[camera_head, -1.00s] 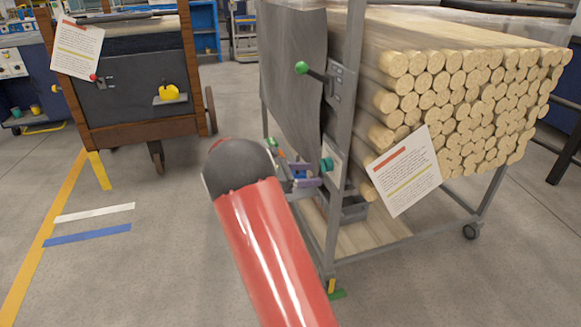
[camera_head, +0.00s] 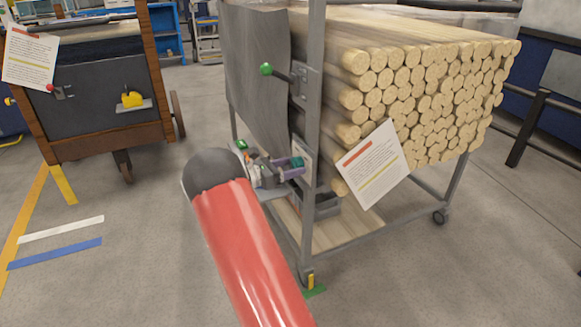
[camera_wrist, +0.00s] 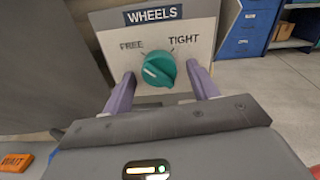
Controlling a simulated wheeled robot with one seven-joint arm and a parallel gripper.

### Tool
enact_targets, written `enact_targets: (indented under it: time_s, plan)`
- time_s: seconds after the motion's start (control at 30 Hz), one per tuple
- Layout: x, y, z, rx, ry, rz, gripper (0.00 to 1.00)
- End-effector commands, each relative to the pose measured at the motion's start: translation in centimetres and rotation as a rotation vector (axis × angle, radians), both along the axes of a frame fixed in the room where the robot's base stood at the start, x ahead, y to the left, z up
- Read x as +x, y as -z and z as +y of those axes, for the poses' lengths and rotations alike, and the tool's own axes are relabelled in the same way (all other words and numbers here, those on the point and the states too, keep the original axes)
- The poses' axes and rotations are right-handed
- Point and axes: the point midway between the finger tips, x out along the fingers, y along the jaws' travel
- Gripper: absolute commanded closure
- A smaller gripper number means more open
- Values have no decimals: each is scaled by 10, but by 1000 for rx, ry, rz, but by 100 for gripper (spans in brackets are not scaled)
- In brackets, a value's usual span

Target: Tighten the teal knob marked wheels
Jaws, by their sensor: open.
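The teal knob (camera_wrist: 160,70) sits on a pale plate (camera_wrist: 195,45) under a dark "WHEELS" label, with "FREE" at upper left and "TIGHT" at upper right. Its white mark lies on the left part of its face, toward the FREE side. My gripper (camera_wrist: 160,74) is open, with one purple finger at each side of the knob. Gaps show between fingers and knob; I cannot tell how far they reach along it. In the head view the knob (camera_head: 298,162) is small, on the cart's near post beside my gripper (camera_head: 287,167).
The grey-framed cart (camera_head: 311,200) holds a stack of round wood rods (camera_head: 430,95). A green-tipped lever (camera_head: 266,69) and a paper sheet (camera_head: 374,165) are on it. A wooden cart (camera_head: 100,90) stands left. An orange "WAIT" piece (camera_wrist: 15,162) shows at lower left. Open floor lies in front.

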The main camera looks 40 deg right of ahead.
Motion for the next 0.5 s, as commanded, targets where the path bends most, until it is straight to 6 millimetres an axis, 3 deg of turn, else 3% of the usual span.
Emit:
enact_targets:
  time_s: [0.17, 0.5]
  plan:
    - [0, 0, 0, 0, 0, 0, 44]
    - [0, 0, 0, 0, 0, 0, 86]
